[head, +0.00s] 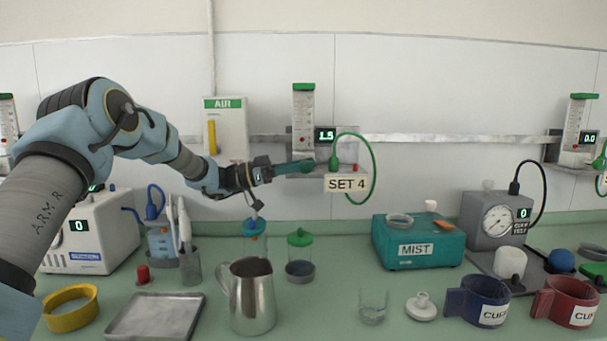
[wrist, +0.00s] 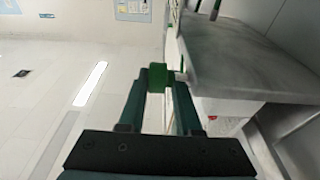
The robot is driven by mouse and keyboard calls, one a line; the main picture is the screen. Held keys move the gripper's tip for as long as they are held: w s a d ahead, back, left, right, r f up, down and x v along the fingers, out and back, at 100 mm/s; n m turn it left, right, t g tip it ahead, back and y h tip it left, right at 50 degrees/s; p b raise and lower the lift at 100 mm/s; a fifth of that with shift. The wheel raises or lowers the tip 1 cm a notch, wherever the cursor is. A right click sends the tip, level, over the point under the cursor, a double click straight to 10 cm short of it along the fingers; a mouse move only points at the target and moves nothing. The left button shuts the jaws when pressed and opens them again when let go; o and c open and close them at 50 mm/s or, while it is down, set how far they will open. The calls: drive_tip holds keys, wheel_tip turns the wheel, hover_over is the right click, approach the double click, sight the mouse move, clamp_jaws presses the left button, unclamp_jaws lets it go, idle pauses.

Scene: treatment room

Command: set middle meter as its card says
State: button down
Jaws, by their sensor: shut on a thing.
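The middle meter (head: 303,122) is a clear upright tube with a green cap on the wall rail. Its small display (head: 325,135) reads 1.5. Its card (head: 346,184) says SET 4. My gripper (head: 306,167) reaches in from the left, just below the tube. In the wrist view my gripper (wrist: 165,76) is shut on a green knob (wrist: 157,79) beside the meter's grey body (wrist: 235,55). The knob is mostly hidden by my fingers in the head view. A green hose (head: 374,165) loops on the meter's right side.
A metal jug (head: 251,297), lidded jars (head: 300,258) and a teal MIST box (head: 419,242) stand on the counter below. An AIR box (head: 226,128) is on the wall left of the meter. Another meter (head: 575,128) reading 0.0 is at far right.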

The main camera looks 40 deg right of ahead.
drive_tip(key=shift+s+a+f+g, duration=0.1)
drive_tip(key=shift+s+f+g, duration=0.1)
drive_tip(key=shift+g, duration=0.1)
drive_tip(key=c, duration=0.7)
unclamp_jaws()
drive_tip(key=shift+r, duration=0.1)
drive_tip(key=shift+h, duration=0.4)
drive_tip(key=shift+w+r, duration=0.1)
wheel_tip(320, 180, up, 10)
drive_tip(key=shift+f+b, duration=0.1)
drive_tip(key=shift+b, duration=1.15)
